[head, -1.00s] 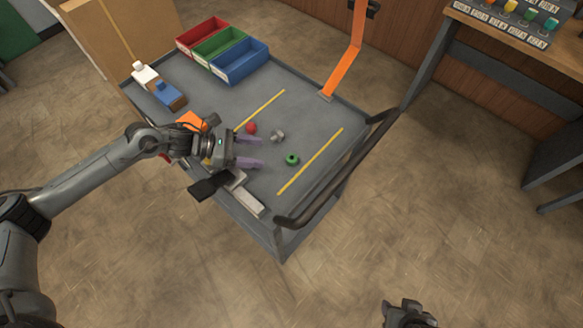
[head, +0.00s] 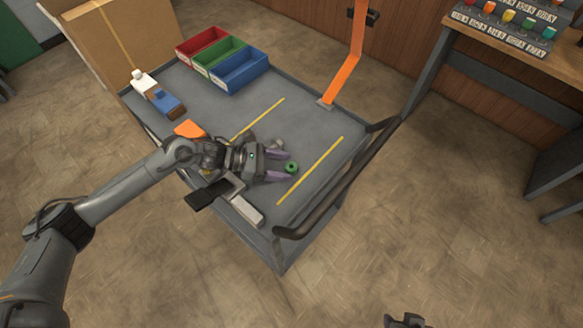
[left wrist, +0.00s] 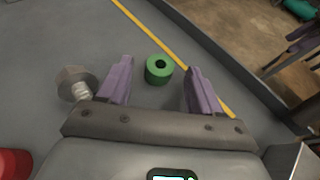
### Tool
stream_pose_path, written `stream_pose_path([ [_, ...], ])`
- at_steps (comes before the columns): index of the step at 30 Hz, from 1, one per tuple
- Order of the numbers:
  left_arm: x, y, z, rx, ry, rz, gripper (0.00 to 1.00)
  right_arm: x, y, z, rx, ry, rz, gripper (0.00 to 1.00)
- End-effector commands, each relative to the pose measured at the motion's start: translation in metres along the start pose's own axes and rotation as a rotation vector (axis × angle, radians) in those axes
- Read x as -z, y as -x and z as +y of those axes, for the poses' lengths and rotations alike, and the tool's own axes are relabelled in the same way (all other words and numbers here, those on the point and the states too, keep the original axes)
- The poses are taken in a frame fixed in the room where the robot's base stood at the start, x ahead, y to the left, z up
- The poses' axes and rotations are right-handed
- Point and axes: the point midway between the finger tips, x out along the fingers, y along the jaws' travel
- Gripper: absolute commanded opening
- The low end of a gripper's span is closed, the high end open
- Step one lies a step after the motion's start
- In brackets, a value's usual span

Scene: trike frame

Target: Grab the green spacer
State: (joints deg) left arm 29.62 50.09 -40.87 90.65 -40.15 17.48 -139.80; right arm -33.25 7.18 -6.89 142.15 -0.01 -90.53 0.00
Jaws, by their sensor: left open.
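The green spacer (head: 291,167) is a short ring with a dark hole, lying on the grey cart top. In the left wrist view the green spacer (left wrist: 159,69) sits ahead of and between the two purple fingers. My left gripper (head: 283,166) is open and empty, with its fingertips close to the spacer on either side; it also shows in the left wrist view (left wrist: 160,85). I cannot tell whether a finger touches it. My right gripper (head: 405,321) shows only in part at the bottom edge of the head view, over the floor.
A metal bolt (left wrist: 75,83) lies just left of the fingers, and a red object (left wrist: 14,163) is farther left. Yellow lines (head: 310,170) mark the cart top. Red, green and blue bins (head: 240,70) stand at the back. A dark handle rail (head: 345,185) edges the right side.

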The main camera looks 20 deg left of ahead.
Motion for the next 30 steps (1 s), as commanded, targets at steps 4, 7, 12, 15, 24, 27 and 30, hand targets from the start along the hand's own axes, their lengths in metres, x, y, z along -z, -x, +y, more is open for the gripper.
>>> stream_pose_path([
  [4, -0.0001, -0.0127, -0.0001, 0.0, 0.0, -0.001, 0.65, -0.0005, -0.0015, 0.0001, 0.0, 0.0, 0.0, 0.43],
  [7, -0.0001, -0.0151, -0.0001, 0.0, -0.001, 0.0, 0.65, -0.0005, -0.0016, 0.0001, 0.0, 0.0, 0.0, 0.43],
  [12, 0.0, -0.0149, -0.0001, 0.0, -0.001, 0.001, 0.65, -0.0004, -0.0016, -0.0003, 0.001, -0.002, 0.0, 0.43],
  [15, 0.0, -0.0148, -0.0001, 0.0, 0.0, 0.001, 0.51, -0.0003, -0.0016, -0.0008, 0.002, -0.003, 0.0, 0.43],
  [24, 0.0, -0.0146, -0.0001, 0.0, 0.0, 0.001, 0.05, 0.0, -0.0016, -0.0019, 0.006, -0.008, 0.0, 0.43],
  [27, -0.0005, -0.0145, 0.0, 0.0, -0.001, 0.0, 0.0, 0.0, -0.0016, -0.0019, 0.006, -0.008, 0.0, 0.43],
  [30, -0.0005, -0.0145, 0.0001, 0.0, -0.001, 0.0, 0.0, 0.0, -0.0016, -0.0019, 0.006, -0.008, 0.0, 0.43],
])
